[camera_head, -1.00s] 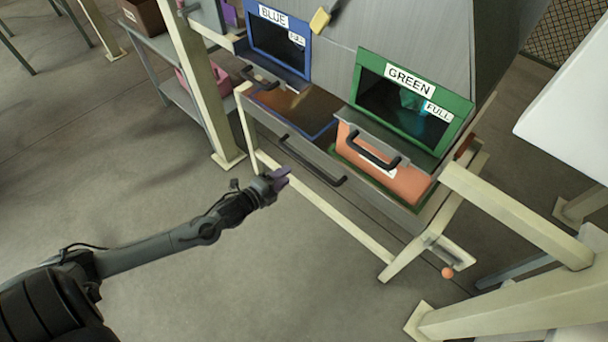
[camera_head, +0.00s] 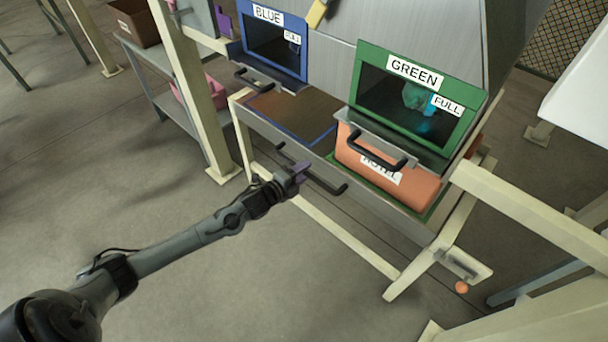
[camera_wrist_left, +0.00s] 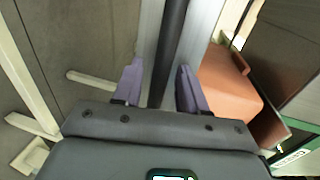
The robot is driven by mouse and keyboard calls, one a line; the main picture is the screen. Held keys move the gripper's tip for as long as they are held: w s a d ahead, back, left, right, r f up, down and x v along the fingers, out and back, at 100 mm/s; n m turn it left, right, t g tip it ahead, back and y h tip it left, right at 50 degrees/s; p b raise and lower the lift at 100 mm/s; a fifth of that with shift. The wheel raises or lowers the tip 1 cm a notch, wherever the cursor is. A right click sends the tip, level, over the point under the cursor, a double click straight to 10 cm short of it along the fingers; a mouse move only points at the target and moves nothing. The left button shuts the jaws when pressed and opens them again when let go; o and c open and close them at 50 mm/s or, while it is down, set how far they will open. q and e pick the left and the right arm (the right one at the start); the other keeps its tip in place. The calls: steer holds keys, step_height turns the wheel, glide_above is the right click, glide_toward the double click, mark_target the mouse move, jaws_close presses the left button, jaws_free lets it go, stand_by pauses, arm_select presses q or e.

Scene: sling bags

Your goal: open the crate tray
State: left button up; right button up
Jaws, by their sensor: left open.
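The crate tray (camera_head: 408,223) is a grey tray on a cream frame, with a long black bar handle (camera_head: 328,187) along its front. The handle also shows in the left wrist view (camera_wrist_left: 170,45), running between my purple fingertips. An orange crate (camera_head: 412,183) with a white label stands on the tray's green-outlined right part. The blue-outlined left part (camera_head: 290,112) is empty. My left gripper (camera_head: 301,170) is open at the handle's middle and hides part of it; it also shows in the left wrist view (camera_wrist_left: 158,85). I cannot tell whether the fingers touch the handle. My right gripper is out of view.
Above the tray are a BLUE chute door (camera_head: 272,48) and a GREEN chute door (camera_head: 413,100), each with a black handle and a FULL tag. A cream post (camera_head: 188,85) stands at left and a cream beam (camera_head: 530,215) at right. The floor in front is clear.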

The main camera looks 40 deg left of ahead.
arm_select(q)
steer(key=shift+w+f, duration=0.1)
steer(key=shift+w, duration=0.35)
jaws_close()
